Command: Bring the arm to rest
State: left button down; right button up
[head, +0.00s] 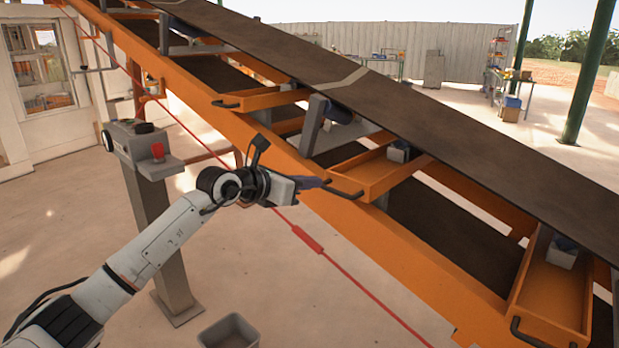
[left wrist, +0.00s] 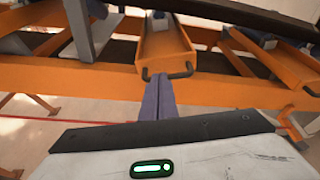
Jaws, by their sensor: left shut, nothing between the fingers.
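My left arm comes in from the lower left of the head view. Its gripper (head: 312,183) points right, toward the orange conveyor frame (head: 232,115). The gripper is shut and holds nothing. In the left wrist view its closed purple-grey fingers (left wrist: 158,98) end just below the black handle of an orange tray (left wrist: 165,45). I cannot tell whether the fingertips touch the handle or stand in front of it. My right gripper is not in view.
A dark belt (head: 390,95) slopes down to the right above the frame. A grey pedestal (head: 158,220) with a control box (head: 140,150) stands left of the gripper. A red cord (head: 345,270) runs below the gripper. A grey bin (head: 228,332) sits on the open floor.

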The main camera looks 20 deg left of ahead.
pick_arm(q)
jog(key=s+d+f+n+t+h, duration=0.1)
jog(key=s+d+f+n+h, duration=0.5)
jog(key=s+d+f+n, duration=0.55)
jog(key=s+a+f+n+y, duration=0.3)
jog(key=s+f+n+y, duration=0.5)
jog(key=s+f+n, duration=0.7)
jog(key=s+f+n+g+y, duration=0.1)
jog(key=s+f+n+g, duration=0.5)
jog(key=s+f+n, duration=0.6)
jog(key=s+f, duration=0.3)
jog(key=s, duration=0.3)
jog(key=shift+s+f, duration=0.15)
jog(key=shift+f, duration=0.25)
